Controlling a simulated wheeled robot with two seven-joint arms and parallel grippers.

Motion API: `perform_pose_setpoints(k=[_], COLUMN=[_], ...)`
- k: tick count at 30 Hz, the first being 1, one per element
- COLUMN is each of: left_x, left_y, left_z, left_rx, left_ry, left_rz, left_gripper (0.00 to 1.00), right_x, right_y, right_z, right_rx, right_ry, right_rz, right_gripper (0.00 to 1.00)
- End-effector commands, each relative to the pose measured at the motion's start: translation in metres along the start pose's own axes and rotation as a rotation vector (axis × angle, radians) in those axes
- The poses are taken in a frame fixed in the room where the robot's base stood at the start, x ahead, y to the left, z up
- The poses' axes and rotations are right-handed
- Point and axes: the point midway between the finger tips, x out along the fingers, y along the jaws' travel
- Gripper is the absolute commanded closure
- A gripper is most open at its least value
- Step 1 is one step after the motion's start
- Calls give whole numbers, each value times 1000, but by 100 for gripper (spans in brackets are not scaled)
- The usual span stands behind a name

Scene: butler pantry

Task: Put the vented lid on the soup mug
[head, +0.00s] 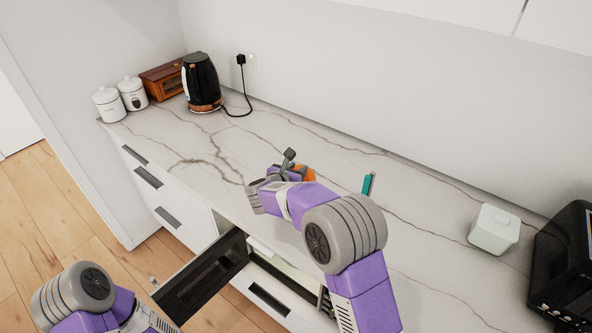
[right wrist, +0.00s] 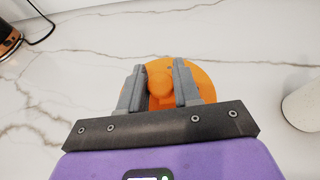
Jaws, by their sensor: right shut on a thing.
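An orange round lid (right wrist: 202,80) with a raised knob (right wrist: 160,86) shows in the right wrist view. My right gripper (right wrist: 159,80) is shut on the knob, one grey finger on each side. In the head view the right gripper (head: 287,160) is over the middle of the counter, with part of the orange lid (head: 308,174) showing beside it. I cannot tell whether the lid touches the counter. A pale rounded thing (right wrist: 304,104) at the right edge of the wrist view may be the soup mug. My left gripper is out of view.
A teal item (head: 368,184), white canister (head: 495,230) and black appliance (head: 568,270) are to the right. A kettle (head: 201,82), wooden box (head: 163,80) and white jars (head: 109,104) stand far left.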

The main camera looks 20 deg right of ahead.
Motion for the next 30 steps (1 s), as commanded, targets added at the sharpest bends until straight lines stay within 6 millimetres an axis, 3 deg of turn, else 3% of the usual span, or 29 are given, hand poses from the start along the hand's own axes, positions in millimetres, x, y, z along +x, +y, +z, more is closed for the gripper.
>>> perform_pose_setpoints(k=[30], left_x=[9], left_y=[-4], left_z=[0], left_rx=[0], left_ry=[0], left_rz=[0], left_gripper=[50], right_x=[-1], right_y=[0], right_z=[-10], right_rx=[-5], right_ry=[14], right_rz=[-1], right_gripper=[98])
